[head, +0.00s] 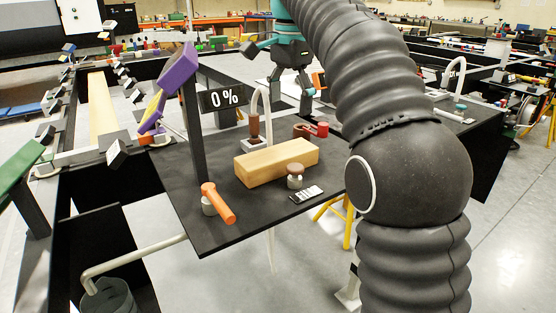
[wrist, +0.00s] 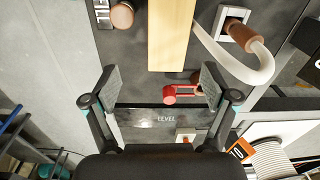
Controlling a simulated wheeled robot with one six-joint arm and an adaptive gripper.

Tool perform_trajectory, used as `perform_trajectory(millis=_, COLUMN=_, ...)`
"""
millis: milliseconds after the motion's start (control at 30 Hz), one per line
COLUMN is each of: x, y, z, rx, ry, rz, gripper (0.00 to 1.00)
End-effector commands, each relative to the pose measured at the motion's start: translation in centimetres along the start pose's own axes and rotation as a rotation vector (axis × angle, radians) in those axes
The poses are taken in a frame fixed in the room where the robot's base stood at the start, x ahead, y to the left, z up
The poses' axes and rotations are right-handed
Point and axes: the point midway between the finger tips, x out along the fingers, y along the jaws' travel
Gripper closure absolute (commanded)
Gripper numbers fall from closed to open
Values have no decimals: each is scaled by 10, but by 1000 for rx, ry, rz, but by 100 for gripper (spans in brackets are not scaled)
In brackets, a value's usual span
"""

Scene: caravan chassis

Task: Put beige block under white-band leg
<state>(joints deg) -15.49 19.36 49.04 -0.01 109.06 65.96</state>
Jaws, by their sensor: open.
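The beige block (head: 270,165) is a long wooden bar lying flat on a black tabletop (head: 215,225). In the wrist view the block (wrist: 170,35) runs up from the centre, beyond my fingertips. My gripper (wrist: 154,88) is open and empty, its two fingers spread wide in the wrist view. In the head view my gripper (head: 290,92) hangs behind the block, past the far side of the tabletop, apart from the block. I cannot clearly make out a leg with a white band in either view.
A red-handled part (wrist: 178,95) lies between the block and my gripper. A brown handle with a white hose (head: 254,125) stands behind the block.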

Motion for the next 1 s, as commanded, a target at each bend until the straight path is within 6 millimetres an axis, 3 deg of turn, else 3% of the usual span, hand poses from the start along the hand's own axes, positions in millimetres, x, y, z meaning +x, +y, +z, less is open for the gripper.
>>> perform_trajectory(millis=200, x=3, y=-23, z=5, rx=82, ry=-15, rz=37, gripper=15)
perform_trajectory(millis=467, x=16, y=-24, z=6, rx=97, ry=-17, rz=45, gripper=15)
perform_trajectory(millis=1000, x=86, y=-21, z=7, rx=96, ry=-16, rz=42, gripper=15)
